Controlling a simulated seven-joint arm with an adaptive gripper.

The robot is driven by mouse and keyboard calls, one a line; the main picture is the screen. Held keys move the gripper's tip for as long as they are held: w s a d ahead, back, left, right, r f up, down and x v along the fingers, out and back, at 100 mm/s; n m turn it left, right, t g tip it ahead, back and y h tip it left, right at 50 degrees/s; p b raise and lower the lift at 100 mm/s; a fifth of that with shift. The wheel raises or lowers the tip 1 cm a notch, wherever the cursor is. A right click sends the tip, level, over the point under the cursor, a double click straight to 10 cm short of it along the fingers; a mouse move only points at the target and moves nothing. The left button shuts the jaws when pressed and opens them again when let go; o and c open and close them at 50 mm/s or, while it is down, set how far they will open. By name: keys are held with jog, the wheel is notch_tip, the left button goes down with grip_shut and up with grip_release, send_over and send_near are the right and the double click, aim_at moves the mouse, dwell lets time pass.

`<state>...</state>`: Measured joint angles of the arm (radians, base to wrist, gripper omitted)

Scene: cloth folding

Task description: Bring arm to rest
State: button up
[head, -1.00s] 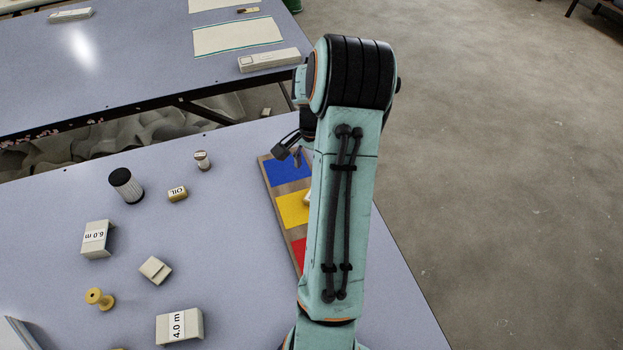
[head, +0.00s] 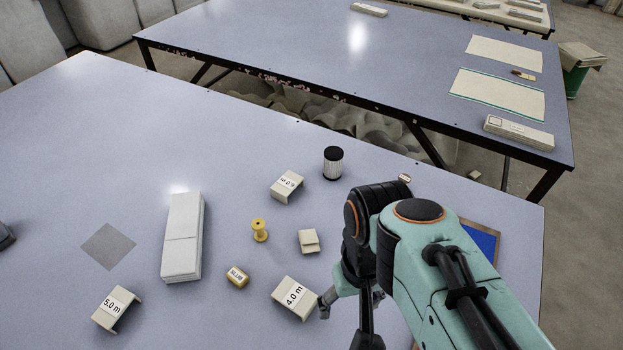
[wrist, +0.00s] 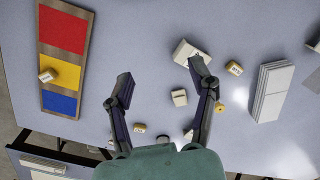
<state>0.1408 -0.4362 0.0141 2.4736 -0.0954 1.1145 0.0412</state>
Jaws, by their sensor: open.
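My gripper (wrist: 160,92) is open in the wrist view, with its two dark fingers spread wide and nothing between them but bare table and a small beige block (wrist: 179,97) below. In the head view my gripper (head: 345,300) is partly hidden by my arm and points down over the table near the block marked 4.0 m (head: 294,297). My teal arm covers most of the colored board, of which a blue patch (head: 484,240) shows.
A folded white cloth stack (head: 183,237), a grey square (head: 108,246), a yellow spool (head: 259,230), a black-capped jar (head: 333,162) and several marked blocks lie on the table (head: 60,170). The wrist view shows the board's red patch (wrist: 63,29). The table's back left is clear.

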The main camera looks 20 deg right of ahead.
jog(key=s+a+n, duration=0.2)
jog(key=s, duration=0.1)
jog(key=shift+a+f, duration=0.2)
jog(key=shift+o, duration=0.5)
